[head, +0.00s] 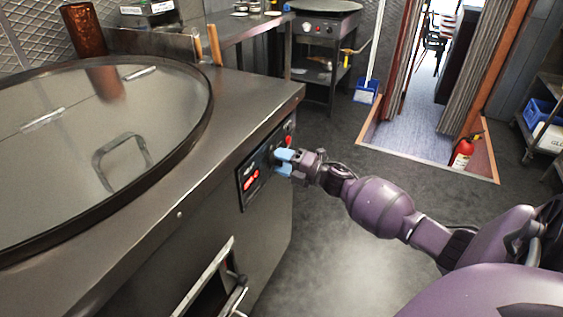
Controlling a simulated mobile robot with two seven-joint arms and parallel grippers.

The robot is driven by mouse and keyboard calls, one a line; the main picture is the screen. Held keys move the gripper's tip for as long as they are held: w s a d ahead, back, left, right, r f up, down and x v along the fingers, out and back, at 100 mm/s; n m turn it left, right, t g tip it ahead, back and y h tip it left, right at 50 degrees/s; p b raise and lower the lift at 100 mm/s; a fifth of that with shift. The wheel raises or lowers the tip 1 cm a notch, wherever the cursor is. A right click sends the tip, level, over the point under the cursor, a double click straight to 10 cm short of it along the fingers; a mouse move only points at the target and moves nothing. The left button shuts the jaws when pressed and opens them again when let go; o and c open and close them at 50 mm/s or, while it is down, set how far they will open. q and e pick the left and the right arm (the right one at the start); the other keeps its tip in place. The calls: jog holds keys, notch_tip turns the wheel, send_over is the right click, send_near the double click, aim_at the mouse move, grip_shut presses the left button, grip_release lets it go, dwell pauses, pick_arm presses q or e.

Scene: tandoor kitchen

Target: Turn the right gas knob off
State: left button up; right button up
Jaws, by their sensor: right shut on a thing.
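The tandoor's control panel (249,179) is on the front face of the steel counter, with a lit red display on it. My right gripper (283,162), with light blue fingers, is at the right part of this panel. It is shut on a knob there, and its fingers hide most of that knob. The knob's angle cannot be seen. A red button or light (289,139) shows just above the gripper. My left gripper is not in view.
A large round glass lid (60,150) with a handle covers the counter top at left. An open hatch (213,280) juts out below the panel. The floor right of the counter is clear. A fire extinguisher (464,151) stands by the doorway.

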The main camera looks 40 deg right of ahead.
jog(key=shift+s+a+f+n, duration=0.1)
jog(key=shift+f+n, duration=0.2)
jog(key=shift+n, duration=0.4)
jog(key=o, duration=0.8)
jog(key=shift+c, duration=0.2)
jog(key=shift+o, duration=0.6)
jog(key=shift+r, duration=0.2)
jog(key=p+v, duration=0.1)
jog(key=v, duration=0.9)
jog(key=shift+s+d, duration=0.3)
jog(key=shift+d, duration=0.05)
